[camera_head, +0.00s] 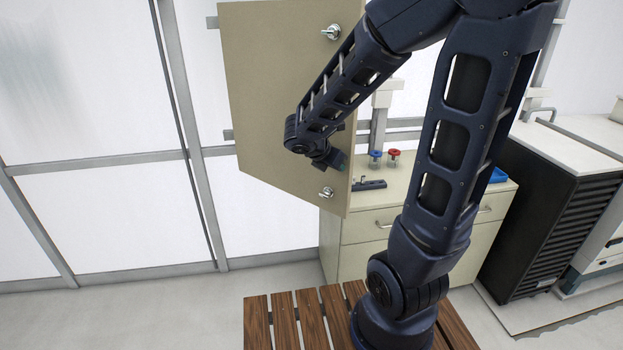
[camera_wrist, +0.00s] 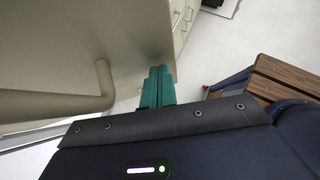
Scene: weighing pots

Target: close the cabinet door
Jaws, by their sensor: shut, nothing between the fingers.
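The cabinet door (camera_head: 270,100) is a beige panel standing open in the upper middle of the head view, with silver fittings near its right edge. My arm crosses in front of it there. My gripper (camera_head: 340,165) is small and partly hidden beside the door's lower right part. In the wrist view, the teal fingers of my gripper (camera_wrist: 158,85) are shut and empty, close to a beige panel (camera_wrist: 90,40). A bent bar handle (camera_wrist: 60,105) on that panel lies left of the fingers. Whether the fingers touch the panel I cannot tell. The cabinet interior is hidden.
A beige drawer counter (camera_head: 380,225) stands behind the door, carrying a blue-topped jar (camera_head: 375,160), a red-topped jar (camera_head: 393,159) and a dark flat object (camera_head: 369,184). A black finned unit (camera_head: 550,215) is at right. A slatted wooden surface (camera_head: 285,320) is below. The floor at left is clear.

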